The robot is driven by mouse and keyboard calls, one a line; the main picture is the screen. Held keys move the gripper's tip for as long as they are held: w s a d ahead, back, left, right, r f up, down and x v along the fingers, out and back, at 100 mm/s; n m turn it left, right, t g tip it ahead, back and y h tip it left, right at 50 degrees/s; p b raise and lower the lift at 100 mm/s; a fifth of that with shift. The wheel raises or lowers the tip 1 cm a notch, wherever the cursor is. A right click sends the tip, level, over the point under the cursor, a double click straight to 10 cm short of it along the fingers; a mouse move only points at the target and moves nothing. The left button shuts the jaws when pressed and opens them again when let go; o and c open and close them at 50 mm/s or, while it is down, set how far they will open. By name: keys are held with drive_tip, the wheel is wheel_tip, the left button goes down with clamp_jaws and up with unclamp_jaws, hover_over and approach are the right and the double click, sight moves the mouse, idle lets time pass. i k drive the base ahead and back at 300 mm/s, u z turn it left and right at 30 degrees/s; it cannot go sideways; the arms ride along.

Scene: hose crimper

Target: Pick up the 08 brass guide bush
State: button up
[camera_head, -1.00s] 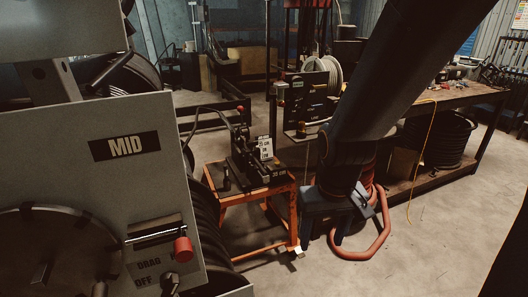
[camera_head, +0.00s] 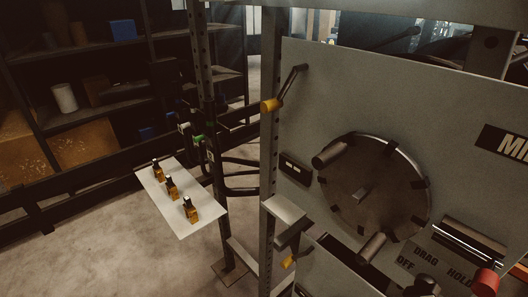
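Three small brass-coloured pieces with dark upper parts stand in a row on a pale shelf plate (camera_head: 180,228) at the left of the head view. They are the far piece (camera_head: 158,171), the middle piece (camera_head: 171,189) and the near piece (camera_head: 191,212). They may be guide bushes, but no number can be read on them, so I cannot tell which is the 08. My gripper and arm are not in view.
A grey machine panel (camera_head: 310,100) with a round dial (camera_head: 375,190) and a yellow-handled lever (camera_head: 272,104) fills the right. A dark upright post (camera_head: 213,150) stands just right of the pale shelf plate. Dark shelving (camera_head: 95,140) is behind. Floor at lower left is clear.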

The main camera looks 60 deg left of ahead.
sight(173, 190)
drive_tip(key=u, duration=0.55)
drive_tip(key=k, duration=0.65)
drive_tip(key=u, duration=1.2)
drive_tip(key=i, duration=0.5)
drive_tip(key=u, duration=1)
drive_tip(key=i, duration=0.65)
drive_tip(key=u, duration=0.25)
